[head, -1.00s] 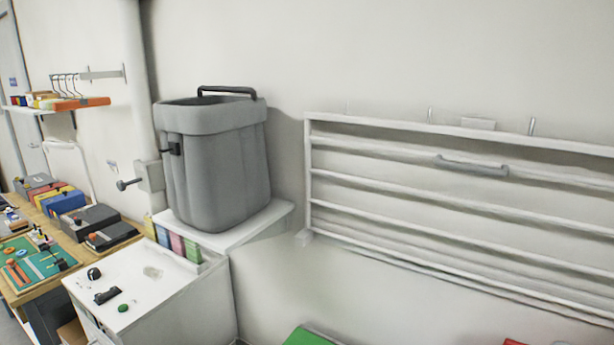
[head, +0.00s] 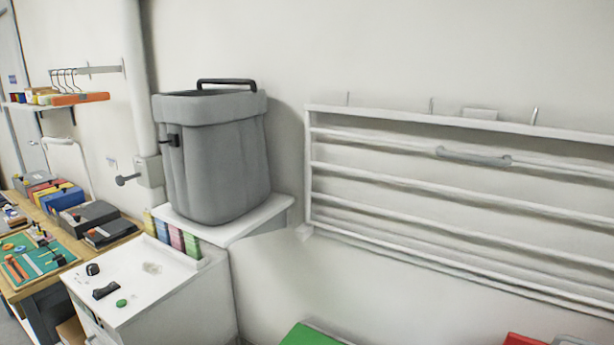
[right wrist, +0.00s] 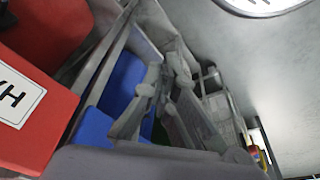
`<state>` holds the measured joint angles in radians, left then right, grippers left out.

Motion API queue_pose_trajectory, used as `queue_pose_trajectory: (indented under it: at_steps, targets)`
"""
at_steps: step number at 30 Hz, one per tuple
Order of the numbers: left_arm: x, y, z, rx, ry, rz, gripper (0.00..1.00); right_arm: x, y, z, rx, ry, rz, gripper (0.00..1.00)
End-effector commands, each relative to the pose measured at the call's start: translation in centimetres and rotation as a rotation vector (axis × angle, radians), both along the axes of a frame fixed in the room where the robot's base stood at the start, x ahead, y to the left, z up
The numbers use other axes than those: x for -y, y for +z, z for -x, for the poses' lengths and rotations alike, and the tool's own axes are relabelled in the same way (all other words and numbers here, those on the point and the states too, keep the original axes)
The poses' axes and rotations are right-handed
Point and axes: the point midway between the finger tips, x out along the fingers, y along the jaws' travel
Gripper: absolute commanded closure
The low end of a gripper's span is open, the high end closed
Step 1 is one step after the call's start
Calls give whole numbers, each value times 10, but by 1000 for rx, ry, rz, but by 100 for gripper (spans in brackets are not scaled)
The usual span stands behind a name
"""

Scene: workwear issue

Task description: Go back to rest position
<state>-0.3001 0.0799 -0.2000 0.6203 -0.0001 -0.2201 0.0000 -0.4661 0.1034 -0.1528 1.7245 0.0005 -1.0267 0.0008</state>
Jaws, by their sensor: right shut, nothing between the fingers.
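My right gripper (right wrist: 168,88) shows in the right wrist view, its grey fingers in the middle of the picture. It is shut with nothing held. Behind the fingers are blue surfaces (right wrist: 118,85) and grey frame parts; I cannot tell how far away they are. Neither gripper shows in the head view, and my left gripper is in no view.
In the head view, a grey bin (head: 215,160) stands on a white ledge by the wall. A white rail rack (head: 400,178) is at right. A white cabinet (head: 165,285) and a workbench (head: 75,275) are at left. A red box (right wrist: 45,110) is close in the wrist view.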

Motion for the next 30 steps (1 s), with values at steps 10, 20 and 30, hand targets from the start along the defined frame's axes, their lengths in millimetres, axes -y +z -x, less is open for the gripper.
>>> queue_pose_trajectory:
  at_steps: [10, 20, 30]
  targets:
    - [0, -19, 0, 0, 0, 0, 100, 15, -172, 95, -87, 17, 12, 100]
    - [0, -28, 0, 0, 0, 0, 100, 31, -232, 177, -127, 29, 19, 100]
    - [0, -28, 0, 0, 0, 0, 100, 33, -234, 185, -129, 31, 20, 100]
